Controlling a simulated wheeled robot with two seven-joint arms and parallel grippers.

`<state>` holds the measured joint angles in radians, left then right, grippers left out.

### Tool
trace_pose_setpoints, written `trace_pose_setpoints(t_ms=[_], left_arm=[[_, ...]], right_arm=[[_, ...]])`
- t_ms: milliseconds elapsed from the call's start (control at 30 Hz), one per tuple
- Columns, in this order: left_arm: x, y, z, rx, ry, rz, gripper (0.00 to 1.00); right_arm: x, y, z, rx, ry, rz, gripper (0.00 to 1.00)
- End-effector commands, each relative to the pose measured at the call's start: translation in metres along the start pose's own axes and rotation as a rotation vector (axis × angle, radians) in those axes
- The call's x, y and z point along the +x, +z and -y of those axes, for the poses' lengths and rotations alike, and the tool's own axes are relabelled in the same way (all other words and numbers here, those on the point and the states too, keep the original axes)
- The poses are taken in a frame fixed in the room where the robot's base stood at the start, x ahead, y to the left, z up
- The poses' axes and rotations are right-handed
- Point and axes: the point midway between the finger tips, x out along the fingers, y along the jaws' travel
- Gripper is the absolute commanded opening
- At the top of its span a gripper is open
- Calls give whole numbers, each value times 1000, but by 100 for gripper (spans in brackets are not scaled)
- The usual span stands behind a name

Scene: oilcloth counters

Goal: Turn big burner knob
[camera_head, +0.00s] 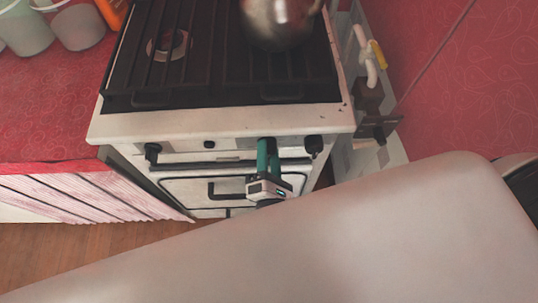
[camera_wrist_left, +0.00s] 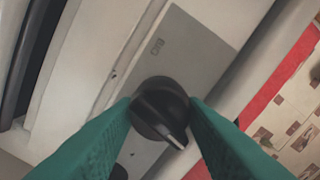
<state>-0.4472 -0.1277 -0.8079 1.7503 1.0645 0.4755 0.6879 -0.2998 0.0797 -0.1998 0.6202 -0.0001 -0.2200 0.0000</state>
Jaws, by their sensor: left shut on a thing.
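The stove's white front panel (camera_head: 231,147) carries black knobs. My left gripper (camera_head: 267,146), with teal fingers, is at this panel, right of its middle. In the left wrist view the fingers (camera_wrist_left: 161,112) are shut on a round black burner knob (camera_wrist_left: 158,106) with a light pointer line, one finger on each side. In the head view the gripper hides this knob. Another black knob (camera_head: 314,145) is to its right and one more knob (camera_head: 153,151) is at the panel's left end. My right gripper is not in view.
A metal kettle (camera_head: 278,20) stands on the black grate (camera_head: 215,75). The oven door handle (camera_head: 226,192) is below the panel. A red-covered counter (camera_head: 50,125) with buckets (camera_head: 78,27) is on the left. A white pipe with a yellow valve (camera_head: 377,54) is on the right.

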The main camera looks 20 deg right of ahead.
Motion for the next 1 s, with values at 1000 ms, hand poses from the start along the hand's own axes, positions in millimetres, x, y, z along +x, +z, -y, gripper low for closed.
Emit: trace_pose_setpoints(t_ms=[1000], left_arm=[[1, 0, 1, -231, -2, 1, 41]], right_arm=[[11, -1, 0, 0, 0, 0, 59]])
